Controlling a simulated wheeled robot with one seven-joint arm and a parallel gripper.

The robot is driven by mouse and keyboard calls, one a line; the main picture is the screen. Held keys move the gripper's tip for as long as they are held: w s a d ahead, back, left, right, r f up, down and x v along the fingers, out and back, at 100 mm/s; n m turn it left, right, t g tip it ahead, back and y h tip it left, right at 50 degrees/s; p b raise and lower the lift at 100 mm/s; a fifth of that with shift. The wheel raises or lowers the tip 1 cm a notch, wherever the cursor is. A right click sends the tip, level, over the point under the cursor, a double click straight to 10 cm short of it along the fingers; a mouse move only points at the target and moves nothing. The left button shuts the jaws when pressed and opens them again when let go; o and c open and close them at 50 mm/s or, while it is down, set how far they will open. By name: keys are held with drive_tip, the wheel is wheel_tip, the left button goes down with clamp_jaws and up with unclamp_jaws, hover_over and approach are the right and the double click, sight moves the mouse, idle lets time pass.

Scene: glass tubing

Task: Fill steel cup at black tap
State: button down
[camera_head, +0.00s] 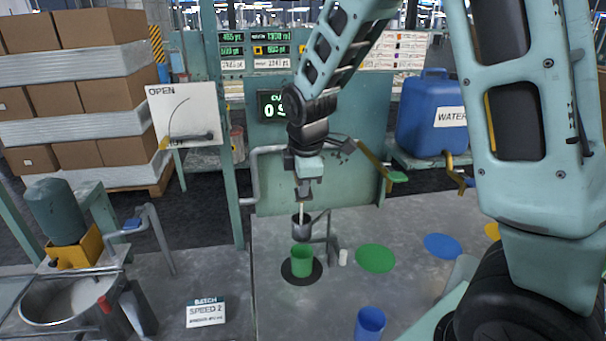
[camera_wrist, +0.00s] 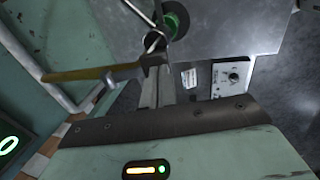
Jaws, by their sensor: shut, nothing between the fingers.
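A small grey metal cup (camera_head: 302,228), which looks like the steel cup, is below my gripper (camera_head: 303,192) in the head view, just above a green cup (camera_head: 302,262). A thin pale rod shows between the gripper and the grey cup. My gripper is shut and empty, pointing down; its fingers also show in the wrist view (camera_wrist: 163,85). In the wrist view the dark cup rim (camera_wrist: 154,41) and the green cup (camera_wrist: 175,22) lie beyond the fingertips. Dark fittings (camera_head: 343,147) sit behind the gripper, by a yellow lever; I cannot tell whether they are the black tap.
The green cup stands on a black disc (camera_head: 289,274). Green (camera_head: 375,258) and blue (camera_head: 442,246) discs lie to its right. A blue cup (camera_head: 369,324) stands at the front. A blue water tank (camera_head: 433,115) is at the back right, a steel bowl (camera_head: 62,304) at the left.

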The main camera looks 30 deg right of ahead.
idle(0.4)
drive_tip(key=shift+p+v, duration=0.75)
drive_tip(key=shift+v, duration=0.1)
drive_tip(key=shift+w+d, duration=0.1)
drive_tip(key=shift+w, duration=0.1)
drive_tip(key=p+v, duration=0.4)
drive_tip(key=shift+w+r, duration=0.2)
drive_tip(key=shift+w, duration=0.15)
drive_tip(key=shift+s+d+r+b, duration=0.1)
drive_tip(key=shift+s+r+b, duration=0.05)
drive_tip(key=shift+r+b, duration=0.2)
drive_tip(key=w+b+v, duration=0.1)
drive_tip(key=b+v, duration=0.1)
drive_tip(key=v, duration=0.7)
drive_tip(key=shift+d, duration=0.15)
